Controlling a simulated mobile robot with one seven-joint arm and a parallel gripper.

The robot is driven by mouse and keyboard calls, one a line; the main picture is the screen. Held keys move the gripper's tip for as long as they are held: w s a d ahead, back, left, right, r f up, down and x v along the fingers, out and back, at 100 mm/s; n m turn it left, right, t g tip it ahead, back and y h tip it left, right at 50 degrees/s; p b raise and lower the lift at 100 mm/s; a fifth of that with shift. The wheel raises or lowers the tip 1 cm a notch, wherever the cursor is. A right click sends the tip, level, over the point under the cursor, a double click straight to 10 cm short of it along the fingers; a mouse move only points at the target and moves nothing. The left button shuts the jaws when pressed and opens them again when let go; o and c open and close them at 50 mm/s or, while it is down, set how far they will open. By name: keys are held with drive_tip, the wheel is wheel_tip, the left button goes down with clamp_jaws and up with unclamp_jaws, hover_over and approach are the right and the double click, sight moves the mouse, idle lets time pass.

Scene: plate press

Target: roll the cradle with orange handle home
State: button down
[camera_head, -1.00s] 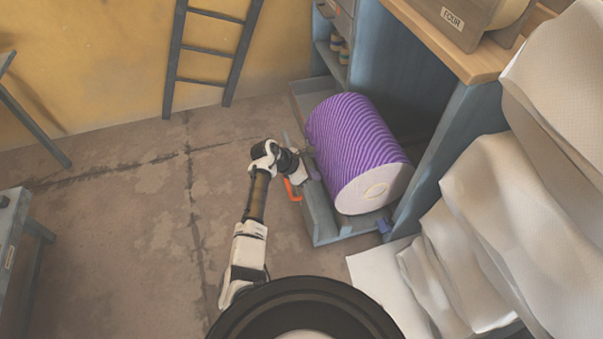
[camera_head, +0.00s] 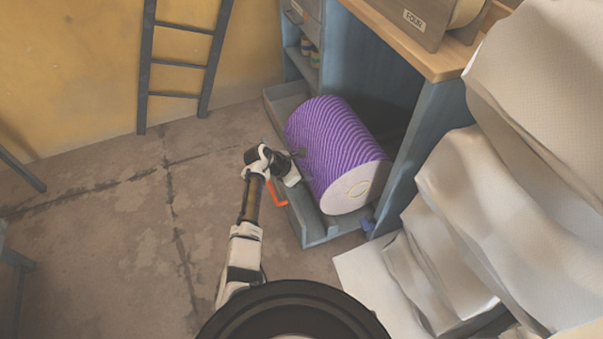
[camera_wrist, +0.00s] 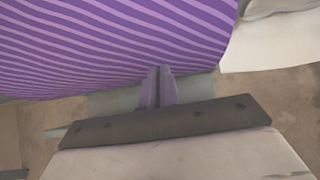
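The cradle (camera_head: 318,232) is a low blue-grey tray on the floor, partly under the bench. Its orange handle (camera_head: 278,195) shows on the near left side. A large purple-striped roll with a white end (camera_head: 330,140) lies in the cradle. My gripper (camera_head: 303,180) is low at the cradle's left side, above and beside the handle, close to the roll. In the wrist view the two fingers (camera_wrist: 158,86) are close together with nothing visible between them, their tips close to the roll (camera_wrist: 110,40). I cannot tell whether they touch it. The handle does not show there.
The blue bench (camera_head: 440,115) with a wooden top stands right of the cradle. Big pale wrapped rolls (camera_head: 470,200) and a white sheet crowd the right side. A ladder (camera_head: 180,60) leans on the yellow wall. The floor (camera_head: 110,230) to the left is open.

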drive_tip(key=w+d+b, duration=0.1)
drive_tip(key=w+d, duration=0.1)
drive_tip(key=d, duration=0.6)
drive_tip(key=w+d+b, duration=0.1)
drive_tip(key=w+d, duration=0.2)
drive_tip(key=d, duration=0.6)
drive_tip(key=w+d+b, duration=0.1)
drive_tip(key=w+d, duration=0.2)
drive_tip(key=d, duration=0.6)
drive_tip(key=shift+w+d+r+b, duration=0.15)
drive_tip(key=shift+r+b, duration=0.05)
drive_tip(key=shift+b, duration=0.2)
